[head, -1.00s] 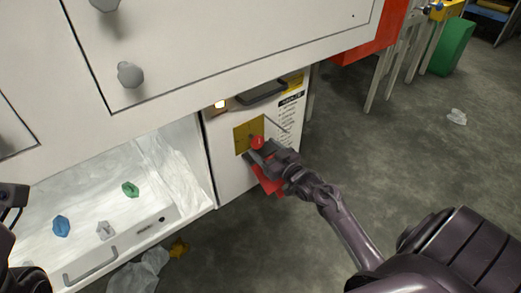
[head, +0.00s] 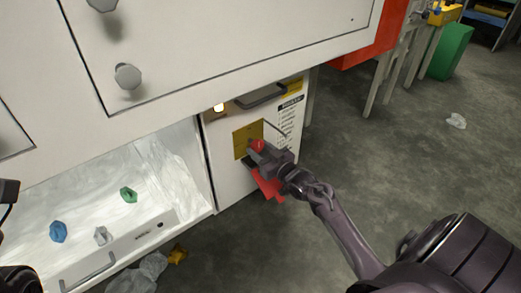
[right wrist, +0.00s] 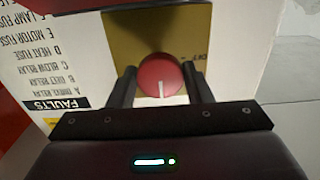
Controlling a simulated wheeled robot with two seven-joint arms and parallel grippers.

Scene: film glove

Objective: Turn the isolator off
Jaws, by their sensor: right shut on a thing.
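The isolator is a round red knob (head: 257,145) on a yellow plate (head: 241,137) on the front of a white cabinet panel. In the right wrist view, which looks upside down, the red knob (right wrist: 160,76) has a white mark pointing down in the picture. My right gripper (head: 260,151) is shut on the knob; in the right wrist view its dark fingers (right wrist: 158,88) stand on either side of it. The gripper partly hides the knob and plate in the head view. Dark parts at the left edge of the head view show no left gripper fingers.
A red piece (head: 268,186) sits just below my right gripper. A dark handle (head: 261,95) and a small lit lamp (head: 219,106) are above the plate. An open white bay (head: 90,200) with coloured pieces lies left. Grey floor is open to the right.

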